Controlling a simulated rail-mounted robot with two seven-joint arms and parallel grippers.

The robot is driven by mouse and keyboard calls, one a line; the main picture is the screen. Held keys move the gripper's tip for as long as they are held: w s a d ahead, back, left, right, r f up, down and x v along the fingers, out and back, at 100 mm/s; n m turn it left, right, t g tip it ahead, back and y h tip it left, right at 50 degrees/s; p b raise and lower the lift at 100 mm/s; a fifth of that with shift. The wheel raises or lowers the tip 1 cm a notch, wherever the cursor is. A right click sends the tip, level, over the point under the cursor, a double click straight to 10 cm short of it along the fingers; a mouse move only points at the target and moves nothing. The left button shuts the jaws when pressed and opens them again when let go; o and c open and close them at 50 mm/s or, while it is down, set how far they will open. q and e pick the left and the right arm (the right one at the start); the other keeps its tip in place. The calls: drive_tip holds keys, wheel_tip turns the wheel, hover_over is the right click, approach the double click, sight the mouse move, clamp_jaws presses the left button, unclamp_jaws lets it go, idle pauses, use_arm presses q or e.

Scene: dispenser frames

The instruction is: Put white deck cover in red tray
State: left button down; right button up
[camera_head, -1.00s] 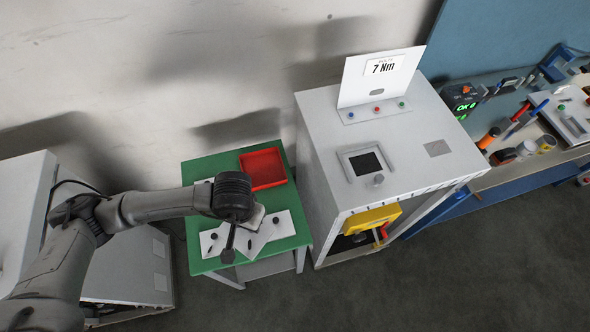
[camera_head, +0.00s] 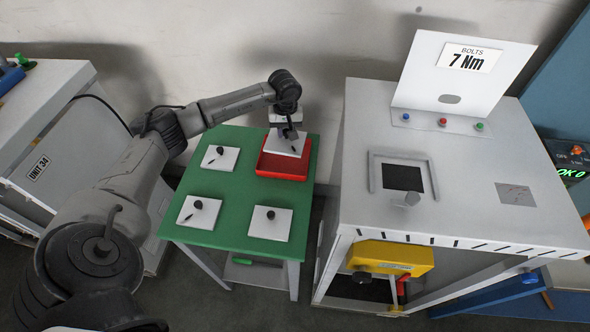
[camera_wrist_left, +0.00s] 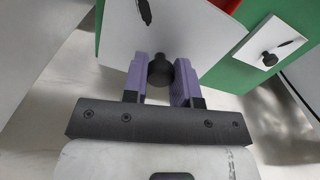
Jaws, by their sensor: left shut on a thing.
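The white deck cover (camera_head: 284,147) is a flat plate with a black knob. My left gripper (camera_head: 289,127) holds it over the red tray (camera_head: 281,172) at the back right of the green table. In the left wrist view, the purple fingers of my left gripper (camera_wrist_left: 161,75) are shut on the black knob, and the white plate (camera_wrist_left: 185,30) extends beyond them. The cover hides part of the tray, and I cannot tell whether it touches the tray floor. My right gripper is in neither view.
The green table (camera_head: 235,188) bears other white plates with black knobs: one at the back left (camera_head: 220,160), one front left (camera_head: 200,210), one front right (camera_head: 268,224). A grey cabinet (camera_head: 460,190) with an upright "7 Nm" sign (camera_head: 468,57) stands close on the right.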

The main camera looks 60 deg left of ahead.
use_arm(q)
drive_tip(key=shift+w+a+f+n+b, duration=0.15)
drive_tip(key=shift+a+f+b, duration=0.1)
drive_tip(key=shift+a, duration=0.25)
drive_tip(key=shift+w+a+f+n+b, duration=0.15)
drive_tip(key=shift+a+f, duration=0.1)
drive_tip(key=shift+a, duration=0.2)
drive_tip(key=shift+a+f, duration=0.15)
drive_tip(key=shift+f, duration=4.8)
drive_tip(key=shift+f, duration=0.1)
drive_tip(key=c, duration=0.9)
unclamp_jaws()
wheel_tip(320, 180, up, 12)
drive_tip(key=shift+r, duration=0.1)
